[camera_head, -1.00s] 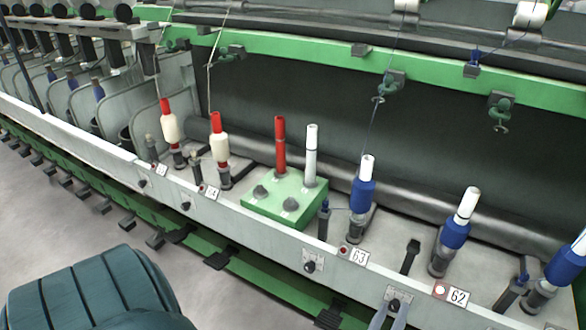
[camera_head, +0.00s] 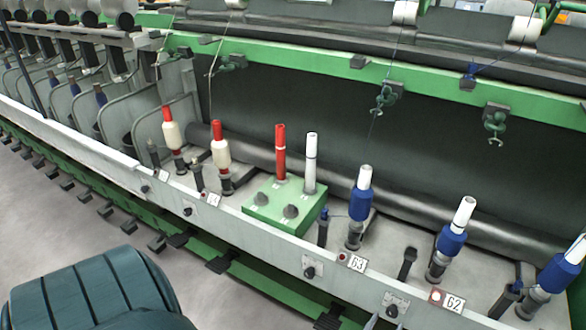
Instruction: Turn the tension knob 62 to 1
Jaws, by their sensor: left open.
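Tension knob 62 (camera_head: 392,310) is a small dark knob on a pale dial plate on the front face of the rail, low in the head view. The white label 62 (camera_head: 453,303) sits to its upper right, beside a red-ringed button (camera_head: 436,296). The knob's setting is too small to read. My left gripper (camera_head: 376,322) barely shows at the bottom edge, just below and left of the knob. It is open, and most of it is out of frame. My right gripper is not in view.
A similar knob (camera_head: 309,272) sits to the left, near label 63 (camera_head: 357,262). Blue bobbins (camera_head: 451,240) stand on spindles behind the rail. A green block (camera_head: 262,213) with red and white tubes stands further left. Clear floor (camera_head: 60,215) lies in front.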

